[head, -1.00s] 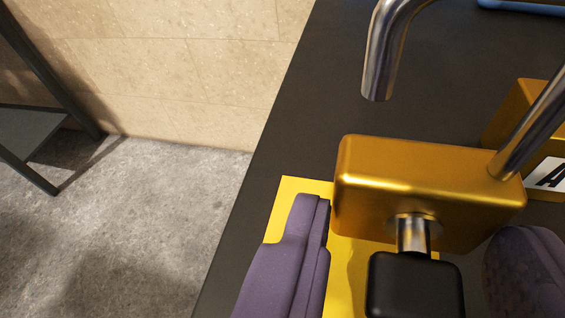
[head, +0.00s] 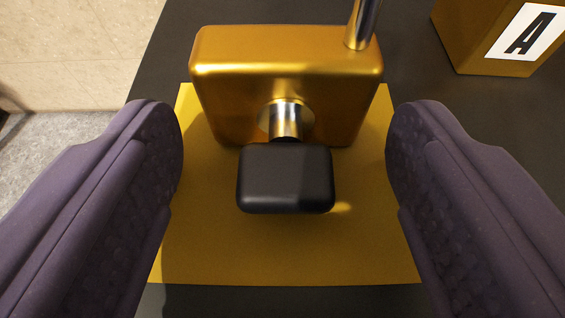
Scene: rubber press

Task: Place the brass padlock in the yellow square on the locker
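The brass padlock (head: 285,75) is upright, at the far part of the yellow square (head: 290,255), and its base looks to be on it. A key with a black head (head: 286,180) sticks out of its front towards me. Part of the steel shackle (head: 364,22) shows at its top right; the rest is out of frame. My gripper (head: 285,130) is open, with purple fingers either side of the padlock and key, apart from both. The padlock's back is hidden.
A brass-coloured block marked "A" (head: 488,40) stands on the dark locker top (head: 410,60) at the upper right. The locker's edge runs along the left, with grey floor and a tan wall beyond. Dark top is clear between the padlock and the block.

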